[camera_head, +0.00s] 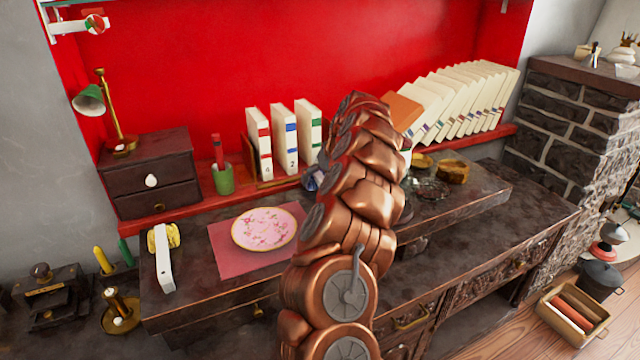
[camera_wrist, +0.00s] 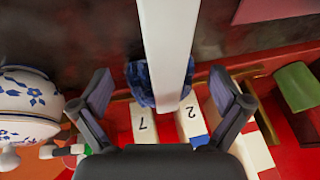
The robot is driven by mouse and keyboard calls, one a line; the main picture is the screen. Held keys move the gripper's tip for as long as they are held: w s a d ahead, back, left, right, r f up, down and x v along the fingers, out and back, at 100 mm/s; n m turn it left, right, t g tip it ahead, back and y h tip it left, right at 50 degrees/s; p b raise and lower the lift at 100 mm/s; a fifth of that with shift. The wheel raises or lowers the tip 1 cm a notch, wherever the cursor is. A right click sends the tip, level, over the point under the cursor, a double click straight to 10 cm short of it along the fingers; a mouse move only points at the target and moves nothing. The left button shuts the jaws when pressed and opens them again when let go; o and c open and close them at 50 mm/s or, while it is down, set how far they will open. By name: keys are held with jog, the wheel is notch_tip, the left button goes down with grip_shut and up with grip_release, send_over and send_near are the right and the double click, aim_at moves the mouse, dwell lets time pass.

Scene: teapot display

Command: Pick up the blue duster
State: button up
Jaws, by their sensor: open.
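The blue duster (camera_wrist: 136,84) shows in the wrist view as a dark blue mass at the middle, between my open fingers. A long white bar (camera_wrist: 169,45) lies over it in that view and hides its centre; I cannot tell if the bar is its handle. My gripper (camera_wrist: 163,98) is open, one finger either side of the blue mass, with no visible contact. In the head view a small blue patch (camera_head: 311,179) shows just left of my arm, which hides the rest and my gripper.
Numbered binders (camera_head: 284,138) stand behind on the red shelf. A blue-and-white pot (camera_wrist: 25,105) is close to my left finger in the wrist view. A green cup (camera_head: 223,180) and a pink plate (camera_head: 265,229) on a red mat are to the left. A glass ashtray (camera_head: 430,189) is right.

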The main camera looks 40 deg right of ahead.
jog(key=c, duration=1.3)
jog(key=shift+r, duration=0.1)
jog(key=shift+r+b, duration=0.45)
jog(key=shift+r, duration=1.3)
jog(key=shift+s+a+r+b, duration=0.2)
jog(key=shift+s+a+b, duration=0.3)
jog(key=shift+s+a, duration=1.35)
jog(key=shift+s+a+r+b, duration=0.25)
jog(key=shift+s+a+b, duration=0.2)
jog(key=shift+s+a, duration=1.4)
jog(key=shift+s+a+r+b, duration=0.2)
jog(key=shift+s+a+b, duration=0.3)
jog(key=shift+s+a, duration=1.3)
jog(key=shift+w+a+r+p, duration=0.15)
jog(key=shift+w+r+p, duration=0.2)
jog(key=shift+w, duration=0.2)
jog(key=w+d+m+p, duration=0.1)
jog(key=d, duration=0.1)
jog(key=w+d+r+m+p, duration=0.1)
jog(key=d+p, duration=0.1)
jog(key=w+d+m+h+p, duration=0.1)
jog(key=d+p, duration=0.1)
jog(key=d, duration=0.1)
jog(key=shift+w+r+m+g, duration=0.2)
jog(key=shift+r+m+g, duration=0.1)
jog(key=shift+r, duration=0.1)
jog(key=shift+w+d+f+m+p, duration=0.1)
jog(key=shift+w+d+m+p, duration=0.2)
jog(key=shift+w+d+p, duration=0.15)
jog(key=shift+f, duration=3.4)
